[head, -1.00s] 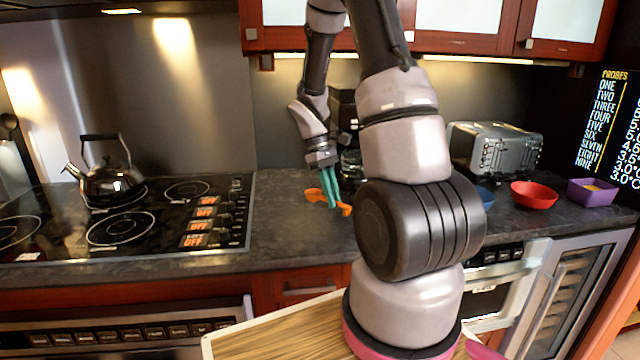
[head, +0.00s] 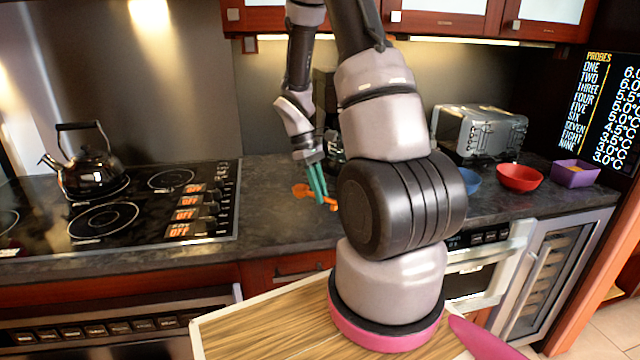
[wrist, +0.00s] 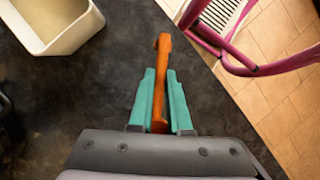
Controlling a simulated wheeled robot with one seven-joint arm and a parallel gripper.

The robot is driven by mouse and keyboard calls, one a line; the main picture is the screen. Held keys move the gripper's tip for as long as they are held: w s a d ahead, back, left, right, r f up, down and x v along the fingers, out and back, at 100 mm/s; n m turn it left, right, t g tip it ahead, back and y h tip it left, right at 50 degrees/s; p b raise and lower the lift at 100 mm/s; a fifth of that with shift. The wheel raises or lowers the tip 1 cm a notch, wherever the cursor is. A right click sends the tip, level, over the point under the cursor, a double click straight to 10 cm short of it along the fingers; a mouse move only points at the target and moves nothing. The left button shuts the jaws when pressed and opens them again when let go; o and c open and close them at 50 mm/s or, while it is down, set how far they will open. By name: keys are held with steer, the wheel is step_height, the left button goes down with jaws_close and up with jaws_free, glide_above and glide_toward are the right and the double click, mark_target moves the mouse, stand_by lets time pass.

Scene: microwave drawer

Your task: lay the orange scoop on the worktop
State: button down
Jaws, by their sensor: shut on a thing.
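My gripper (head: 318,197) has teal fingers that point down over the dark worktop (head: 270,225), right of the cooktop. It is shut on the orange scoop (head: 302,190), which shows on both sides of the fingers in the head view. In the wrist view, the scoop's long orange handle (wrist: 163,65) runs between the two teal fingers of my gripper (wrist: 160,95) and points away from the palm. The scoop is low over the worktop; I cannot tell whether it touches it. Part of the scoop is hidden by the fingers and palm.
A black kettle (head: 88,172) stands on the cooktop (head: 140,210) at left. A pale open container (wrist: 72,38) is near the scoop in the wrist view.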

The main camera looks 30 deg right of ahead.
steer(key=shift+f, duration=2.45)
steer(key=c, duration=0.5)
jaws_free()
steer(key=shift+c, duration=0.2)
steer(key=o, duration=0.5)
steer(key=shift+o, duration=0.2)
steer(key=v, duration=1.1)
steer(key=shift+r, duration=0.1)
steer(key=s+a+r+m+t+y, duration=0.1)
steer(key=s+a+r+m+t, duration=0.2)
steer(key=s+r, duration=0.2)
steer(key=s+a+r+m+t+y, duration=0.1)
steer(key=s+a+r+m+t, duration=0.2)
steer(key=r, duration=0.9)
steer(key=s+a+r+m+t+y, duration=0.1)
steer(key=s+a+r+m+t, duration=0.2)
steer(key=s+r, duration=0.4)
step_height(320, 180, up, 2)
steer(key=shift+a+r+m+t+y, duration=0.1)
steer(key=shift+a+m+t+y, duration=0.4)
steer(key=shift+t, duration=0.7)
